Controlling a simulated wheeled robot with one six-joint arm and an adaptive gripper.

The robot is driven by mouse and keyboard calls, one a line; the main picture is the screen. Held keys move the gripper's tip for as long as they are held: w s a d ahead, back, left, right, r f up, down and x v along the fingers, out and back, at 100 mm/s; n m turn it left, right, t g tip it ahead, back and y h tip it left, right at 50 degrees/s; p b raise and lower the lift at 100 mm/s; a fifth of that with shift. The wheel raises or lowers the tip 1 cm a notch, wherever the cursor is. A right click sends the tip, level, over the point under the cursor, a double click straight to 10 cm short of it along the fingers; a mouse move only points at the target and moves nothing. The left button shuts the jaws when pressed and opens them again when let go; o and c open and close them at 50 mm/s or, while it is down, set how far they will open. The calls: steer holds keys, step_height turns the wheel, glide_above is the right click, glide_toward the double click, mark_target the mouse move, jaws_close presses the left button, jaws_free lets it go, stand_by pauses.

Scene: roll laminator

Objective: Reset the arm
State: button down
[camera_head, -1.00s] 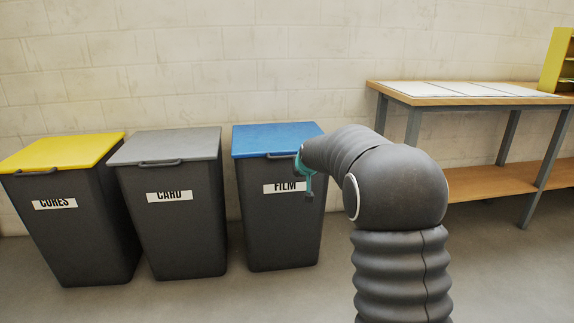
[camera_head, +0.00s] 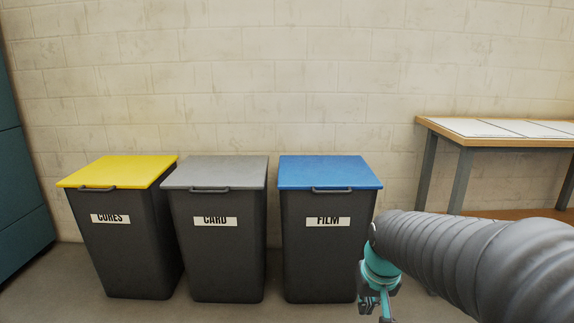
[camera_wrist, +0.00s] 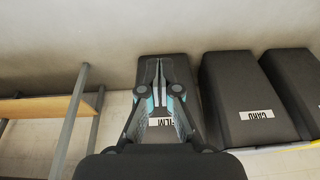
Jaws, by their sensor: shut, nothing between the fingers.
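My gripper (camera_head: 377,303) hangs at the end of my arm at the lower right of the head view, just right of the FILM bin. Its teal fingers point down. In the wrist view my gripper (camera_wrist: 158,68) has its fingertips together with nothing between them, in front of the FILM bin (camera_wrist: 180,64). The wrist picture is upside down, with the label inverted. The gap between the fingers and the bin cannot be told.
The FILM bin (camera_head: 322,255) has a shut blue lid. The CARD bin (camera_head: 215,255) and the yellow-lidded CORES bin (camera_head: 128,250) stand left of it. A wooden-topped table (camera_head: 447,128) stands at the right; a teal cabinet (camera_head: 22,200) is at the left edge.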

steer(key=s+r+t+p, duration=0.1)
steer(key=s+r, duration=0.3)
steer(key=s, duration=0.4)
steer(key=s+r+t+p, duration=0.1)
steer(key=s+r+p, duration=0.2)
steer(key=s, duration=0.5)
steer(key=shift+a+r, duration=0.25)
steer(key=shift+r, duration=0.65)
